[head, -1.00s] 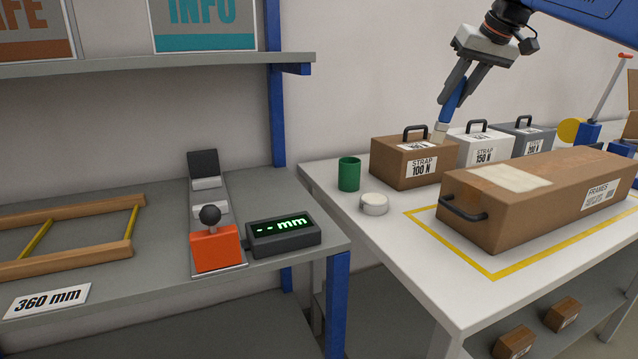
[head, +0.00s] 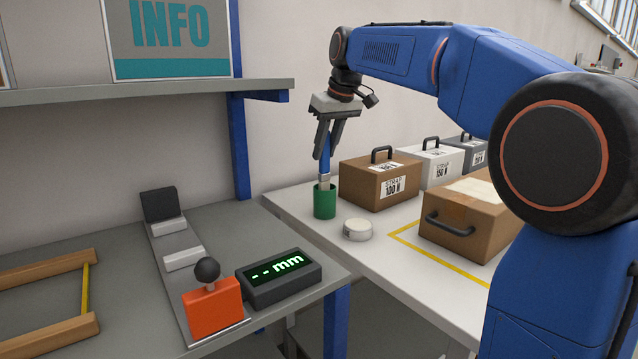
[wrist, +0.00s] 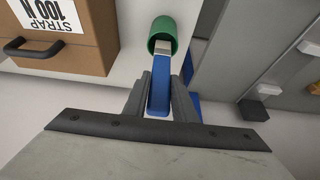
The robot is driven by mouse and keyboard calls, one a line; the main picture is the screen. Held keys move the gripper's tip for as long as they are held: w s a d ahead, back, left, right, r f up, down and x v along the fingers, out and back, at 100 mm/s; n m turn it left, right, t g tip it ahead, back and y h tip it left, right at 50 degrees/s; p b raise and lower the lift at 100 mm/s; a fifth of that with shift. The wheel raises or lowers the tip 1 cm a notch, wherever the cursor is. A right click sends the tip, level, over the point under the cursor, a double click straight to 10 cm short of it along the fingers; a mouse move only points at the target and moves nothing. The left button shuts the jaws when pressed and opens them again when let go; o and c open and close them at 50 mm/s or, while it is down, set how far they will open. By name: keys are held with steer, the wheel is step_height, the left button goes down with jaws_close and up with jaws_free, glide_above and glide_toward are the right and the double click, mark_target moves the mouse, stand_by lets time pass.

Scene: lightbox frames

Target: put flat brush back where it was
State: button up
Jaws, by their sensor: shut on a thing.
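The flat brush (head: 325,157) has a blue handle and a pale metal ferrule. It hangs upright, bristle end down, from my gripper (head: 328,146), which is shut on the handle. A green cup (head: 324,203) stands on the white table directly below. The brush's lower end is at the cup's mouth; the head view shows the ferrule at the rim, with the tip hidden inside or behind it. In the wrist view the brush (wrist: 159,95) points into the opening of the green cup (wrist: 163,36). I cannot tell how deep it reaches.
A white round tin (head: 357,230) sits right of the cup. The grey bench with a display (head: 279,278) is at left.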

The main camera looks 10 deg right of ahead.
mark_target(327, 166)
steer(key=shift+d+f, duration=0.1)
steer(key=shift+f, duration=3.05)
steer(key=o, duration=1)
steer(key=shift+f, duration=0.15)
steer(key=shift+o, duration=0.2)
steer(key=v, duration=1.2)
